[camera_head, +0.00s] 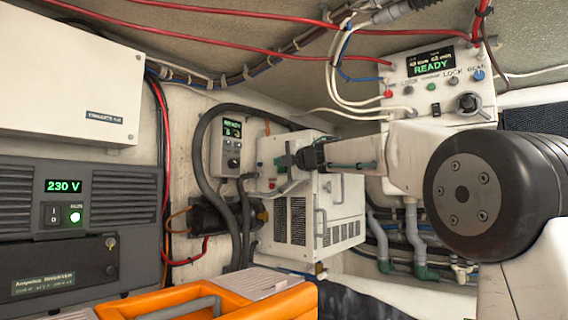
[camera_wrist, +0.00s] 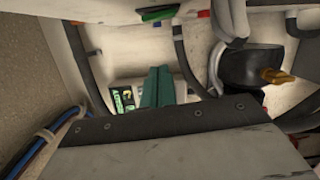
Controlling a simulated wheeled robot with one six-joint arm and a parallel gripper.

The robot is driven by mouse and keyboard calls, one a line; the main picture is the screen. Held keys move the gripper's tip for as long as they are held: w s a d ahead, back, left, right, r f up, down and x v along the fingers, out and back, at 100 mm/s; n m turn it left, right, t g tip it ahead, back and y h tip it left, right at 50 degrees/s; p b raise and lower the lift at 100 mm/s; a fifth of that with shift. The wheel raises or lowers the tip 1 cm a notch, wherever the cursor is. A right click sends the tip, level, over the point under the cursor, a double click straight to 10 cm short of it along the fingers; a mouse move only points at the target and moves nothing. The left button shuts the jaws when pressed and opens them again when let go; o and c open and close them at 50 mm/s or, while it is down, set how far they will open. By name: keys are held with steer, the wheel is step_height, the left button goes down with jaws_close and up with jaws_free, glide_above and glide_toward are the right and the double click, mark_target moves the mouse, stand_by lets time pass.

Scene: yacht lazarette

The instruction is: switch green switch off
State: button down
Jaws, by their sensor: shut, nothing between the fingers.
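A green rocker-like switch (camera_wrist: 157,14) shows at the top edge of the wrist view, on a pale housing beside a small red part. I cannot tell its position. In the head view my gripper (camera_head: 283,161) is in front of the upper left of a white cabinet (camera_head: 345,205), and it hides part of the cabinet's front. Its teal fingers are shut and empty; they also show in the wrist view (camera_wrist: 157,87), apart from the green switch in the picture. I cannot tell whether they touch anything.
A wall panel (camera_head: 231,150) with a READY display hangs left of the cabinet. Thick dark hoses (camera_head: 200,165) run beside it. An inverter (camera_head: 75,245) with a lit green button stands at left, an orange case (camera_head: 225,295) in front. Another READY panel (camera_head: 435,85) is upper right.

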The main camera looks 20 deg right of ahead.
steer(key=shift+w+d+r, duration=0.1)
steer(key=shift+w+d, duration=0.25)
steer(key=shift+w, duration=0.5)
steer(key=shift+w+d+r, duration=0.1)
steer(key=shift+w+d, duration=0.25)
steer(key=shift+w, duration=0.45)
steer(key=shift+w+d+r, duration=0.1)
steer(key=shift+w+d, duration=0.25)
steer(key=shift+w, duration=0.5)
steer(key=shift+w+d+r, duration=0.1)
steer(key=shift+w+d, duration=0.15)
steer(key=shift+d, duration=0.05)
steer(key=shift+s+a, duration=0.1)
